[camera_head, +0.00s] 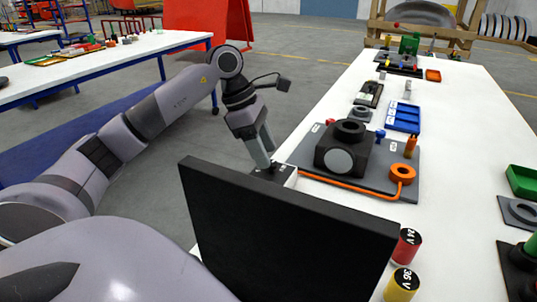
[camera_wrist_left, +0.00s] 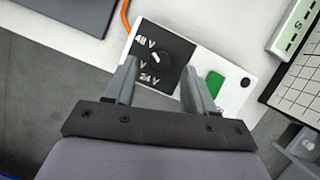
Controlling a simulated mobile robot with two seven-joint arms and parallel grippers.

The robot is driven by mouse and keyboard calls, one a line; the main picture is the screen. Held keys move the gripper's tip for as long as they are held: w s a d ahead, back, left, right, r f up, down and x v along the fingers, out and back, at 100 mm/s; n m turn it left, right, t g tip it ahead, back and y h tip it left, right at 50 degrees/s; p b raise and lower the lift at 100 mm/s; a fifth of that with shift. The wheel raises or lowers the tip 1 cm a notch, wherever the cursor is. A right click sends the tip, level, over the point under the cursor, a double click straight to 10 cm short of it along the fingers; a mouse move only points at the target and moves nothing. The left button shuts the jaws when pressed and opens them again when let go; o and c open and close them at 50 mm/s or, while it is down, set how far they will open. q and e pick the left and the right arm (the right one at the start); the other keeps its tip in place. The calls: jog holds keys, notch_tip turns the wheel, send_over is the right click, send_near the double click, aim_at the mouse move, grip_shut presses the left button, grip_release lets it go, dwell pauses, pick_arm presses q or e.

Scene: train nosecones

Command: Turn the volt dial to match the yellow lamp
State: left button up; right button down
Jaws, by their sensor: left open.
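The volt dial box (camera_head: 286,173) stands on the white table under my left gripper (camera_head: 265,160), partly hidden by it. In the left wrist view the dial knob (camera_wrist_left: 162,61) is black with a short white mark, on a black face labelled 48 V, 24 V and a half-hidden label between them. The mark slants to the upper left; its exact setting is hard to tell. My left gripper (camera_wrist_left: 159,68) is open, its fingers on either side of the knob; contact cannot be told. A yellow cylinder (camera_head: 401,286) reads 36 V. My right gripper is out of view.
A red cylinder (camera_head: 406,246) reading 24 V stands by the yellow one. A large black panel (camera_head: 285,225) blocks the near table. A grey board with a black block (camera_head: 345,148) and orange cable lies beyond the dial box. A green switch (camera_wrist_left: 215,83) sits beside the dial.

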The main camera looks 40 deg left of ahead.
pick_arm(q)
jog(key=shift+x, duration=1.05)
jog(key=shift+r, duration=0.1)
grip_shut()
jog(key=shift+n, duration=0.4)
jog(key=n, duration=0.2)
jog(key=n+t+y, duration=0.1)
jog(key=n, duration=0.1)
jog(key=shift+s+d+n+b, duration=0.1)
jog(key=shift+d+n+b, duration=0.1)
jog(key=shift+n+b, duration=0.15)
jog(key=n+y, duration=0.1)
jog(key=n, duration=0.2)
jog(key=n+t+y, duration=0.1)
jog(key=n, duration=0.2)
jog(key=shift+d+y, duration=0.2)
jog(key=shift+y, duration=0.1)
jog(key=shift+n, duration=0.25)
grip_release()
